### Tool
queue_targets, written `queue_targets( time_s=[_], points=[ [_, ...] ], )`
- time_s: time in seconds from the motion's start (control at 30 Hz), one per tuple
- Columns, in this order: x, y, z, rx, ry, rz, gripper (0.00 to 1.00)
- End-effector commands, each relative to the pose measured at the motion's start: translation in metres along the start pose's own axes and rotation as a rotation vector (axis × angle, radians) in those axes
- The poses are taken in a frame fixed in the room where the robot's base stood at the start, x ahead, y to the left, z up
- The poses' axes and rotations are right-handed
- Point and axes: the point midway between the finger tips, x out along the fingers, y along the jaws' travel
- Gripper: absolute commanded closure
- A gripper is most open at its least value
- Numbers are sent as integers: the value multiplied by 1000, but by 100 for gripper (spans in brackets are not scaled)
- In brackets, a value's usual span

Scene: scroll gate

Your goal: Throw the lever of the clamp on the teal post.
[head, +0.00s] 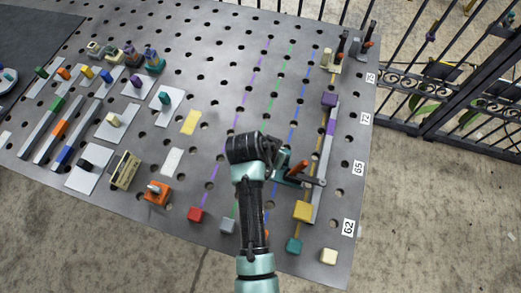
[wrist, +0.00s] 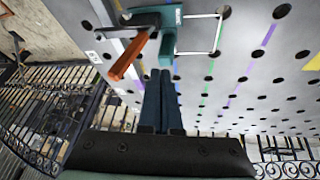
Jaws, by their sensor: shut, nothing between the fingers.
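The clamp on the teal post stands at the right of the holed table. Its orange lever (head: 296,169) sticks up at a slant, with a dark arm reaching right. The teal post (head: 279,160) is partly hidden by my arm. In the wrist view, the teal post (wrist: 168,38) and the orange lever (wrist: 130,57) are just beyond my fingertips, the lever to their left. My gripper (wrist: 160,76) is shut and empty, its fingertips near the post; whether they touch it I cannot tell. In the head view my wrist hides the fingers.
More clamps (head: 342,48) stand at the far right corner. Small blocks line the front edge. A black railing (head: 440,120) runs beyond the table.

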Motion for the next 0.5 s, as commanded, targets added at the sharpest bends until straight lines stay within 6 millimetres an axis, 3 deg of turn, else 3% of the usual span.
queue_targets(
  time_s=[0.3, 0.5],
  points=[
    [-58, 3, 0, -1, 6, -6, 100],
    [-84, 5, 0, -2, 3, -5, 100]
  ],
)
